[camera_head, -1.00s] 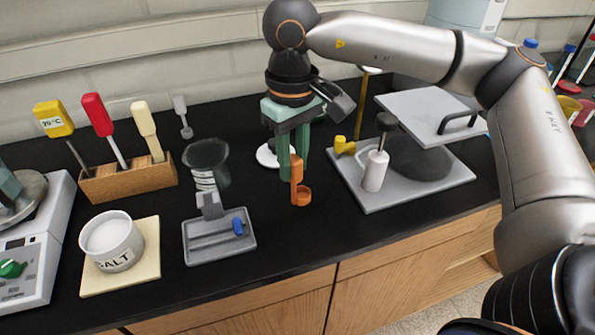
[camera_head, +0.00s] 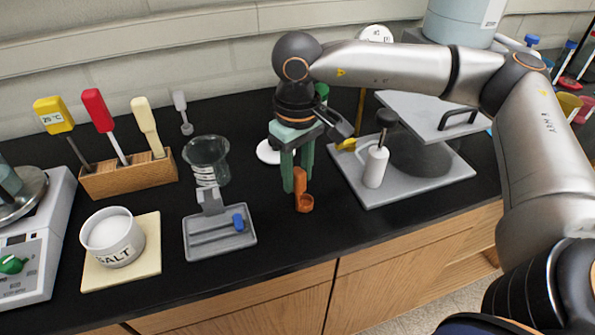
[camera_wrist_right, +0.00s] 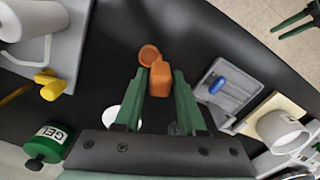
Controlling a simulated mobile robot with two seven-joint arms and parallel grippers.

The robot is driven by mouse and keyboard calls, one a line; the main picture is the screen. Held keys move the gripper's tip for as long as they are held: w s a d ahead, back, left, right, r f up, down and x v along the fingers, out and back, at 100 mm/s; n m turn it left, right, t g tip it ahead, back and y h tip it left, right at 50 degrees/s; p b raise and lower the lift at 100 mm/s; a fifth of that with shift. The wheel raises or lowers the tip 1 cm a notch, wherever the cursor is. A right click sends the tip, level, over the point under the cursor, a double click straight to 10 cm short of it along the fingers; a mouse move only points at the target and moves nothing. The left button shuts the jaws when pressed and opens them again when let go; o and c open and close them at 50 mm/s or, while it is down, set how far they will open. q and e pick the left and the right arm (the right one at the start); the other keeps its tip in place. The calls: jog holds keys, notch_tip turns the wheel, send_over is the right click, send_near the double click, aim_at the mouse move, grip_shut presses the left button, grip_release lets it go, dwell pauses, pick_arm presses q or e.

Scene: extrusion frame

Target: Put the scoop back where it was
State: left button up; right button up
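The orange scoop (camera_head: 300,181) is on the black counter near its front edge, handle up and small cup toward the front. It also shows in the right wrist view (camera_wrist_right: 159,82). My right gripper (camera_head: 298,188) points down over it, with the green fingers on either side of the handle. In the right wrist view the fingers (camera_wrist_right: 160,78) stand apart with gaps beside the handle, so the gripper looks open. My left gripper (camera_wrist_right: 292,22) shows only as dark green fingers at the top right corner of the wrist view, and its opening is unclear.
Left of the scoop are a grey tray (camera_head: 191,249) with a blue piece, a glass beaker (camera_head: 207,158) and a salt pot (camera_head: 111,241). A grey stand plate (camera_head: 372,200) with a white bottle (camera_head: 375,168) is on the right. A wooden block (camera_head: 128,180) holds coloured-handled tools.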

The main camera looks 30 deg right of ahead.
jog(key=shift+o, duration=1.3)
notch_tip(320, 180, up, 12)
jog(key=shift+r, duration=0.2)
